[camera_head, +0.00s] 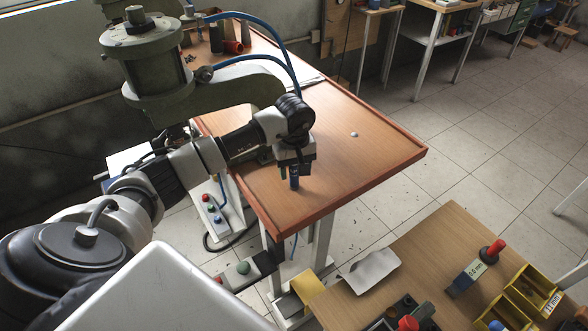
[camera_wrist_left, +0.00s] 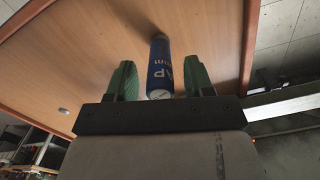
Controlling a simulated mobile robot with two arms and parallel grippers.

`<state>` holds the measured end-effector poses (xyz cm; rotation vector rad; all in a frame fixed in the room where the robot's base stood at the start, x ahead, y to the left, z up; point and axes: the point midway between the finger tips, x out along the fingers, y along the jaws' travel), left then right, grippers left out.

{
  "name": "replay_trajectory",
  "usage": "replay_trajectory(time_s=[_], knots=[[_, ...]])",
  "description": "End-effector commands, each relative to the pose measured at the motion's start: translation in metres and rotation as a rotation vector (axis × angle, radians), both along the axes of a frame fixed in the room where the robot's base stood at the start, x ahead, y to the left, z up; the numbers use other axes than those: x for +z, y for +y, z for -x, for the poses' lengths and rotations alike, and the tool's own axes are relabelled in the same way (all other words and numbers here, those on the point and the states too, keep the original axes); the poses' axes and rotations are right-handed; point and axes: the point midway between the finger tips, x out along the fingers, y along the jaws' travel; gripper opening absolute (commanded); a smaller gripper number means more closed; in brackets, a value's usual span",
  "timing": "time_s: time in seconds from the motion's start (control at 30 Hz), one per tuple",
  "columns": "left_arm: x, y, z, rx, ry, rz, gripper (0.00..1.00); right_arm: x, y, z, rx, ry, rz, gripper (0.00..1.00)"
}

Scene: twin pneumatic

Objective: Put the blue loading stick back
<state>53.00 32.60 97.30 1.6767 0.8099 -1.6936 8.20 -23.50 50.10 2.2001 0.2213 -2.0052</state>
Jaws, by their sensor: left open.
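The blue loading stick (camera_head: 294,183) is on the wooden press table, just below my left gripper (camera_head: 294,168). In the left wrist view the blue stick (camera_wrist_left: 159,70) has white lettering and a pale end towards me, and it seems to stand upright. The green fingers of my left gripper (camera_wrist_left: 160,84) are open, one on each side of the stick, with a gap on both sides. In the head view the gripper hides the stick's upper part. My right gripper is not in view.
The press table (camera_head: 350,165) has a raised reddish edge and a small white disc (camera_head: 354,134). A green press (camera_head: 155,65) stands at its left. A lower wooden table (camera_head: 440,240) holds a red-topped labelled piece (camera_head: 491,251), yellow bins (camera_head: 528,283) and a blue-topped piece (camera_head: 497,326).

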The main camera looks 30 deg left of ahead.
Motion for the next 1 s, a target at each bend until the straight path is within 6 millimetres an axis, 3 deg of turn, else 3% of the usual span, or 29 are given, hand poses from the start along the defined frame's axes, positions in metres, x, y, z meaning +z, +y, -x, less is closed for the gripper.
replay_trajectory(time_s=[0.5, 0.7, 1.0], knots=[[0.099, 0.001, -0.002, 0.001, -0.006, -0.001, 0.52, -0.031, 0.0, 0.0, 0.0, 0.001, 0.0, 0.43], [0.113, 0.001, -0.001, 0.0, -0.002, -0.001, 0.52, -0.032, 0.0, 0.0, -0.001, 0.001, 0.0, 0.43], [0.113, 0.0, -0.001, 0.0, -0.003, 0.003, 0.52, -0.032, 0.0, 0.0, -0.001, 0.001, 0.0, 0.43]])
